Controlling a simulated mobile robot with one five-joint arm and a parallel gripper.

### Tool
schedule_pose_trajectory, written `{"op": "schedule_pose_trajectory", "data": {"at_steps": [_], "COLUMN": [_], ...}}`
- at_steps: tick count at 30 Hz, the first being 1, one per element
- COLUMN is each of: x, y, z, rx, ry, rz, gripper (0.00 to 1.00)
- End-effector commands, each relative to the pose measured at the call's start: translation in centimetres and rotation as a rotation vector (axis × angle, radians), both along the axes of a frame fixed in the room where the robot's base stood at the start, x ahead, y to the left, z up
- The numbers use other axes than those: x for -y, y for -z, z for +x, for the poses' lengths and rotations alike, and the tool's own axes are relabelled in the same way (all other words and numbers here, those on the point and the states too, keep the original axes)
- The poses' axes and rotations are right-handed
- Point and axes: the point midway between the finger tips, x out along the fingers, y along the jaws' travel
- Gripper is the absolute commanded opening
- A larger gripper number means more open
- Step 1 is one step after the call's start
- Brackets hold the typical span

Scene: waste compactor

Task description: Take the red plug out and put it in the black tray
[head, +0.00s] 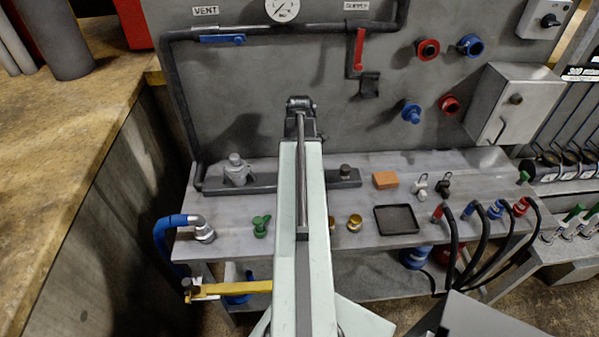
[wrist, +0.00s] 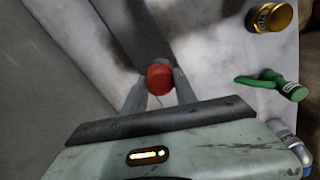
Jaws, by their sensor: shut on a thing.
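The red plug (wrist: 160,78) shows in the wrist view as a rounded red end between the fingers of my gripper (wrist: 161,84), which is shut on it. A dark bar (wrist: 154,38) lies behind the plug; I cannot tell whether the plug is still seated in it. In the head view my arm hides the plug and the fingers. The same dark bar (head: 262,183) runs along the back of the bench there. The black tray (head: 397,220) lies empty on the bench, right of my arm, and is out of the wrist view.
A brass fitting (head: 355,222) stands between my arm and the tray. An orange block (head: 385,180) lies behind the tray, and red and blue hose ends (head: 470,208) stand to its right. A green fitting (head: 261,225) is left of my arm. Pipes and a red-handled valve (head: 359,49) are on the panel.

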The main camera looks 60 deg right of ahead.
Motion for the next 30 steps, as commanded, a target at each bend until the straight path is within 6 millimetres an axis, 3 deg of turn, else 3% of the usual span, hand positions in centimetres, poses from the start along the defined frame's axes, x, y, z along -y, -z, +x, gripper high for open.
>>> {"op": "schedule_pose_trajectory", "data": {"at_steps": [5,6,8,23,30], "x": [0.08,0.09,0.08,-0.03,-0.14], "y": [0.01,0.01,0.01,0.00,0.00], "z": [-0.05,-0.04,-0.04,0.01,0.08], "rx": [-0.001,-0.001,0.000,-0.001,-0.001], "ry": [0.000,0.000,0.001,0.008,0.357], "rz": [-0.003,-0.003,-0.002,-0.001,-0.001], "gripper": [0.00,0.45,0.60,0.56,0.56]}}
